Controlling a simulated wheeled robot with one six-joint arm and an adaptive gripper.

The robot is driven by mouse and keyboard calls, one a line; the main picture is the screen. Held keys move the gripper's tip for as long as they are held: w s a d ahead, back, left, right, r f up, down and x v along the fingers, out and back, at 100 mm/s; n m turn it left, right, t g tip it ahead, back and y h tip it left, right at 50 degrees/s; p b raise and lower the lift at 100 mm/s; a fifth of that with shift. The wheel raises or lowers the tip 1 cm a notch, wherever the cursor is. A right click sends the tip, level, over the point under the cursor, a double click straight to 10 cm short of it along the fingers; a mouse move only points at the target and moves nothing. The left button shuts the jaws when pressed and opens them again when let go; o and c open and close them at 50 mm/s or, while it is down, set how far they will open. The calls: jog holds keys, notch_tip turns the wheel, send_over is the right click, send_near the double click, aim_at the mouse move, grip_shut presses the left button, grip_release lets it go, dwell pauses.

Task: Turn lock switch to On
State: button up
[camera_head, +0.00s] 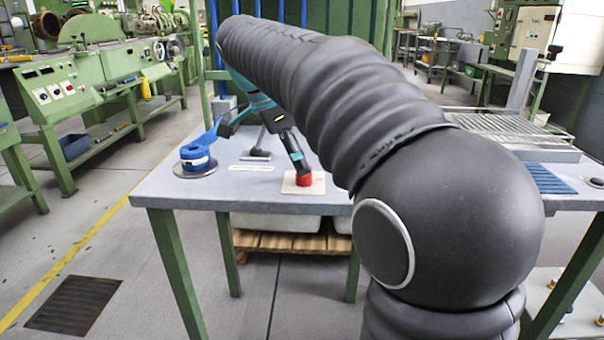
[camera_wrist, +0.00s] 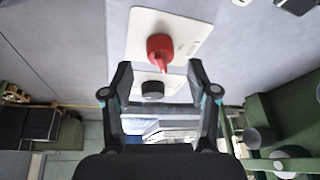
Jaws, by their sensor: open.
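The lock switch is a red knob (camera_head: 304,180) on a cream plate (camera_head: 318,187) on the grey table. In the wrist view the red knob (camera_wrist: 160,45) has a narrow grip pointing down, toward my gripper, on its pale plate (camera_wrist: 180,22). My gripper (camera_wrist: 160,70) is open, one finger to each side below the knob, with nothing held. In the head view my gripper (camera_head: 297,160) is right at the knob and partly hides it; I cannot tell whether it touches. A black round knob (camera_wrist: 152,90) shows between the fingers. Any On marking is too small to read.
A blue device on a round base (camera_head: 195,170) stands at the table's left. A wire rack (camera_head: 500,125) and a blue ribbed mat (camera_head: 548,178) lie at the right. The table's front edge (camera_head: 250,205) is close to the switch. Green machines stand at the back left.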

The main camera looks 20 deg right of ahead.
jog(key=shift+x, duration=1.7)
grip_shut()
jog(key=shift+n+b, duration=0.3)
jog(key=shift+n, duration=0.1)
jog(key=n+t, duration=0.1)
jog(key=n, duration=0.1)
jog(key=n+t+y, duration=0.1)
jog(key=n, duration=0.2)
jog(key=shift+s+d+b, duration=0.1)
jog(key=shift+s+b, duration=0.05)
jog(key=shift+b, duration=0.25)
jog(key=n+y, duration=0.1)
jog(key=n, duration=0.2)
jog(key=n+t, duration=0.1)
jog(key=n, duration=0.2)
jog(key=shift+t+y, duration=0.3)
jog(key=shift+y, duration=0.1)
